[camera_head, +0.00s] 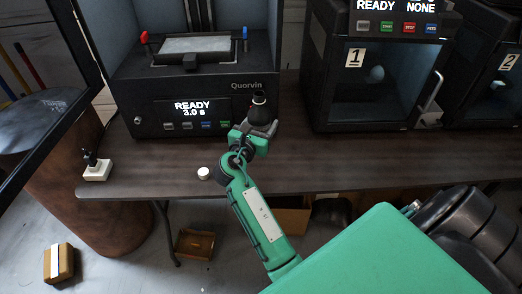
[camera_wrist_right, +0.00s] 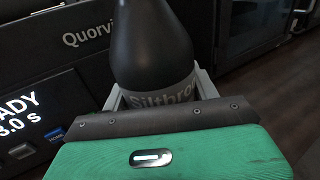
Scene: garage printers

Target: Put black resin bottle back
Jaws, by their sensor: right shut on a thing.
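The black resin bottle (camera_head: 259,109) is upright in front of the right side of the Quorvin resin printer (camera_head: 196,88). My right gripper (camera_head: 258,128) is shut on the bottle. In the right wrist view the bottle (camera_wrist_right: 152,50) stands between the grey fingers (camera_wrist_right: 155,88), with pale lettering "Silthro" partly hidden by the gripper body. I cannot tell whether its base touches the table (camera_head: 330,172). The printer screen reads READY 3.0 s. My left gripper is not in view.
A black printer marked 1 (camera_head: 365,75) stands to the right, with another marked 2 (camera_head: 490,85) beyond it. A small white round item (camera_head: 204,173) lies near the table's front edge. A white block with a black top (camera_head: 96,168) is at the left corner.

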